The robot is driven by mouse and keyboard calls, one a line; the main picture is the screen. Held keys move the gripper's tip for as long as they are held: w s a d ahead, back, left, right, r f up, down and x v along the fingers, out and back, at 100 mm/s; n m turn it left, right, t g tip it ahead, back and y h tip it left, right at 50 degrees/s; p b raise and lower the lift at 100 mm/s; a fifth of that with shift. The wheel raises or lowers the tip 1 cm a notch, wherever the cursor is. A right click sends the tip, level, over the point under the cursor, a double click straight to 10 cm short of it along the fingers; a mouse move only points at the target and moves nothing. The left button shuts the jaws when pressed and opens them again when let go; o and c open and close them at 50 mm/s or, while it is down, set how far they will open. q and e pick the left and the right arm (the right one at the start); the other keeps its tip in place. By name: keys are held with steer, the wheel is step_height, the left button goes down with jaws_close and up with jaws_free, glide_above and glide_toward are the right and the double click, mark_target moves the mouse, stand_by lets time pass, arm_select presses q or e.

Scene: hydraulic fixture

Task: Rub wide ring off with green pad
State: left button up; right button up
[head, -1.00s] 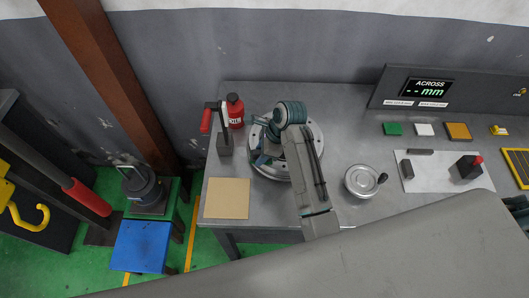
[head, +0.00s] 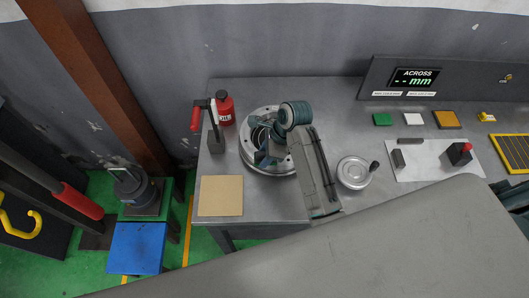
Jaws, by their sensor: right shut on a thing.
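The green pad (head: 382,119) lies flat on the bench at the back right, apart from both grippers. My right gripper (head: 262,154) is over the round metal fixture (head: 248,156) at the bench's middle. The fixture is a pale disc with a raised rim and a dark centre, partly covered by my right arm. I cannot make out the wide ring clearly. My left gripper is not in view.
A white pad (head: 413,119) and a brown pad (head: 447,120) lie beside the green one. A red bottle (head: 225,108) and a red-handled clamp (head: 216,140) stand left of the fixture. A handwheel (head: 353,173) is to the right, and a tan board (head: 221,196) lies front left.

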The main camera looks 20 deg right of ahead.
steer(key=shift+w+r, duration=0.15)
steer(key=shift+r, duration=2.65)
